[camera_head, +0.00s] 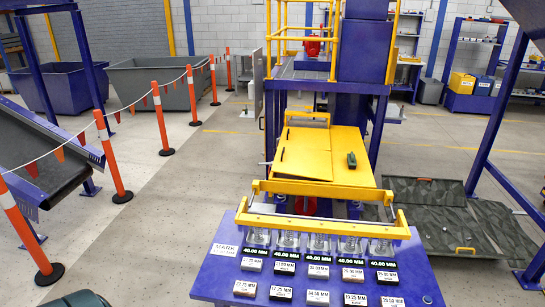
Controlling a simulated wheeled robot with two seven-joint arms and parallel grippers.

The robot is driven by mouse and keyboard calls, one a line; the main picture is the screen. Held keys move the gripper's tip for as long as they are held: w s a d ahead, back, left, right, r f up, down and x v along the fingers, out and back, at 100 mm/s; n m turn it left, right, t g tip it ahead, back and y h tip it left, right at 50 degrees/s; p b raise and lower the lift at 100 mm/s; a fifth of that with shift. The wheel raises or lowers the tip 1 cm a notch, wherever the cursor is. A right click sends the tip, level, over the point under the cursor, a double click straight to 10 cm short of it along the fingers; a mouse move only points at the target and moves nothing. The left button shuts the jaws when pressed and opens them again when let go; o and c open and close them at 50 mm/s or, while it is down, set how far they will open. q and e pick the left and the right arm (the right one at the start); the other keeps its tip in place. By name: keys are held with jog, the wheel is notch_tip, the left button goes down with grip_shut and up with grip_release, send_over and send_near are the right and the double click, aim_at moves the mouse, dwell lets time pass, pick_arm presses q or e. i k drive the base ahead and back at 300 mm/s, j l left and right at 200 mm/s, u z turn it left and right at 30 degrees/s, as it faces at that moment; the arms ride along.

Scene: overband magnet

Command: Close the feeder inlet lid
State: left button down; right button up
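A yellow sloping housing (366,178) sits behind the blue panel, below a blue column. On its left part lies a yellow flat panel (303,153), which looks like the feeder inlet lid. Its front edge shows a dark line against the surface below, and I cannot tell whether it is fully seated. A yellow handle-like bar (307,117) stands at its far edge. A small dark green block (351,160) sits on the housing to the right of the panel.
A blue panel (225,270) with several labelled plates and a yellow rail (322,224) stands in front of the housing. Dark mats (440,205) lie on the floor at right. Floor between posts and machine is clear.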

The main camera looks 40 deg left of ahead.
aim_at(311, 162)
jog(key=j+z, duration=0.35)
jog(key=j, duration=2.7)
jog(key=j+z, duration=0.15)
jog(key=j, duration=0.75)
jog(key=j+z, duration=0.15)
jog(key=j, duration=0.75)
jog(key=j+z, duration=0.2)
jog(key=j, duration=0.7)
jog(key=i+j+z, duration=0.1)
jog(key=j, duration=0.3)
jog(key=i+j, duration=0.15)
jog(key=j, duration=0.25)
jog(key=i+j+z, duration=0.15)
jog(key=j, duration=0.25)
jog(key=i+j, duration=0.1)
jog(key=j, duration=0.35)
jog(key=i+j+z, duration=0.1)
jog(key=i+j, duration=0.2)
jog(key=i, duration=0.2)
